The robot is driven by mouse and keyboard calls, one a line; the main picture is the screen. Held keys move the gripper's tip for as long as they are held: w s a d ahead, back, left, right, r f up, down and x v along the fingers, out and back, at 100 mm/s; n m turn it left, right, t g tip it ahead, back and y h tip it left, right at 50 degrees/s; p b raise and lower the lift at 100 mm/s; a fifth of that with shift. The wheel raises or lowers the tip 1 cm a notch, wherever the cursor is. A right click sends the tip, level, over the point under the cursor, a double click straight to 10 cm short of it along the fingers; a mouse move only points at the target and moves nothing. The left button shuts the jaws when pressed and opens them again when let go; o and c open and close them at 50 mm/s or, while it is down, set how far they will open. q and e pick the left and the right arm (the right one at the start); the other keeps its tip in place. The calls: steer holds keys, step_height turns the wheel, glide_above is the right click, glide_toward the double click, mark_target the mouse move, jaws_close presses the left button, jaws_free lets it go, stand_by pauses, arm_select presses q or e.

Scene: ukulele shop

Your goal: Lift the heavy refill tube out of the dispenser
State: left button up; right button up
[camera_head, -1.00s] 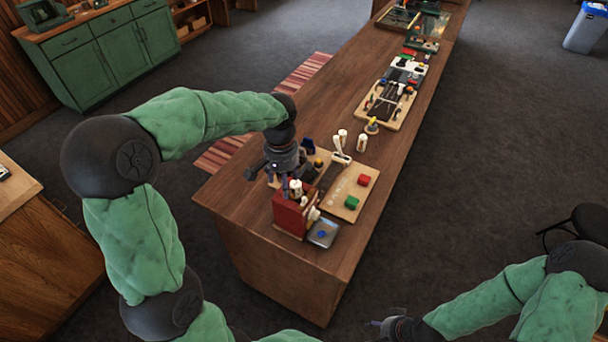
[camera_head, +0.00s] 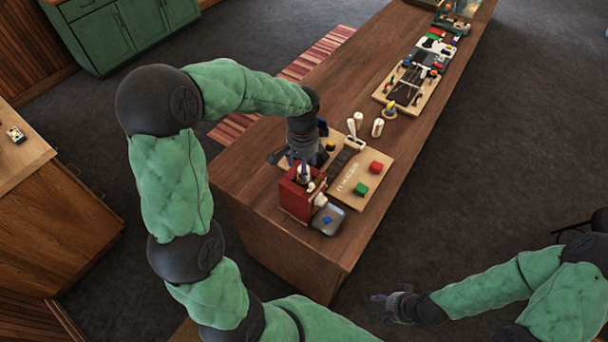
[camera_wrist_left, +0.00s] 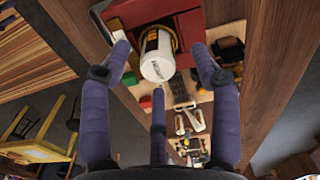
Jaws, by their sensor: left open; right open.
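The red dispenser (camera_head: 298,201) stands near the front end of the long wooden counter. The white refill tube (camera_head: 304,172) sticks up from its top; in the left wrist view the tube (camera_wrist_left: 157,62) shows its white end and a dark label, inside a yellowish ring. My left gripper (camera_head: 299,160) is at the dispenser's top, pointing at the tube. In the left wrist view its purple fingers (camera_wrist_left: 160,68) are spread around the tube, with visible gaps at both sides. My right gripper (camera_head: 384,298) is open and empty, low beside the counter's front end.
A grey tray (camera_head: 328,220) with a blue piece sits beside the dispenser. A wooden board (camera_head: 347,191) with red and green blocks lies behind it. Counter space (camera_head: 250,165) left of the dispenser is clear.

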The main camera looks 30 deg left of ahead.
arm_select(q)
steer(key=shift+w+d+f, duration=0.1)
steer(key=shift+w+f, duration=0.05)
steer(key=shift+f, duration=1.75)
steer(key=c, duration=1.2)
steer(key=shift+r, duration=0.1)
